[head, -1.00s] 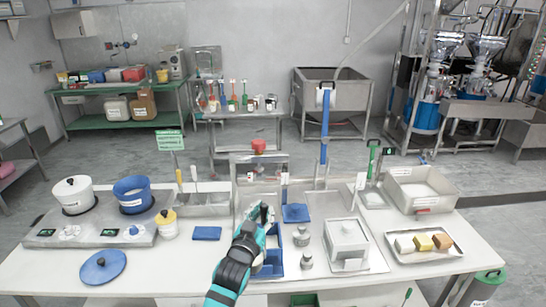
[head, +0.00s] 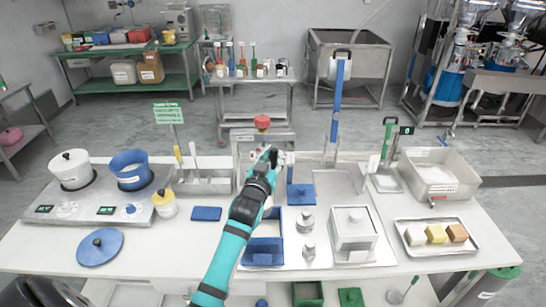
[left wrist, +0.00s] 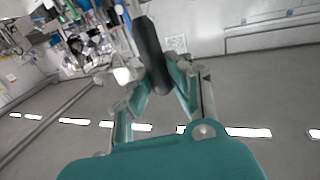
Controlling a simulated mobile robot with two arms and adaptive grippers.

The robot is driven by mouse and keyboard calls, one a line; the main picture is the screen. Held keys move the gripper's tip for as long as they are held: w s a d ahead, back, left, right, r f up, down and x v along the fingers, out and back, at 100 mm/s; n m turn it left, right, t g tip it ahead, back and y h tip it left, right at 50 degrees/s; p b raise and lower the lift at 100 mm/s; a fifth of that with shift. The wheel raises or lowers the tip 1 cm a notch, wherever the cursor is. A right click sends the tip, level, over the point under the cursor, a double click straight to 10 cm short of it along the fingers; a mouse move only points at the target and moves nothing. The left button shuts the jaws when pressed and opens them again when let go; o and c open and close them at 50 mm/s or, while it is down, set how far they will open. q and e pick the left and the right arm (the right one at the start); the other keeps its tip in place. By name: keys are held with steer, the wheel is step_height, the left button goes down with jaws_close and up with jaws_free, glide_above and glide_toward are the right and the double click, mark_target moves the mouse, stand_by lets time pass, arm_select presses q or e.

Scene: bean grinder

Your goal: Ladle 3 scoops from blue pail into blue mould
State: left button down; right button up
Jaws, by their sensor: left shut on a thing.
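A blue open box, likely the blue mould (head: 263,252), sits at mid-table, partly hidden behind my left arm. My left gripper (head: 268,158) is above the table's back middle, well to the right of the pail. In the left wrist view its fingers (left wrist: 158,92) are shut on a dark handle (left wrist: 149,55); the tool's far end is unclear. My right gripper is not in view.
A white pail (head: 72,178) stands left of the blue one. A green sign (head: 168,113), a red-topped item (head: 262,122) and an upright blue tool (head: 337,95) rise along the back. Metal weights (head: 305,222) and a steel box (head: 354,235) stand right of the mould.

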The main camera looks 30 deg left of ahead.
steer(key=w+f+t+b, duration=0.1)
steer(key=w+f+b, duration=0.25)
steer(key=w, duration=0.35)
arm_select(q)
steer(key=s+a+f+n+t+y+b, duration=0.1)
steer(key=s+a+f+n+y+b, duration=0.4)
steer(key=s+n+b, duration=0.4)
steer(key=s+a+f+n+t+y+b, duration=0.1)
steer(key=s+a+f+n+y+b, duration=0.4)
steer(key=b, duration=1.2)
steer(key=shift+s+f+n+y, duration=1.15)
steer(key=shift+s+n+y, duration=1)
steer(key=shift+s, duration=0.35)
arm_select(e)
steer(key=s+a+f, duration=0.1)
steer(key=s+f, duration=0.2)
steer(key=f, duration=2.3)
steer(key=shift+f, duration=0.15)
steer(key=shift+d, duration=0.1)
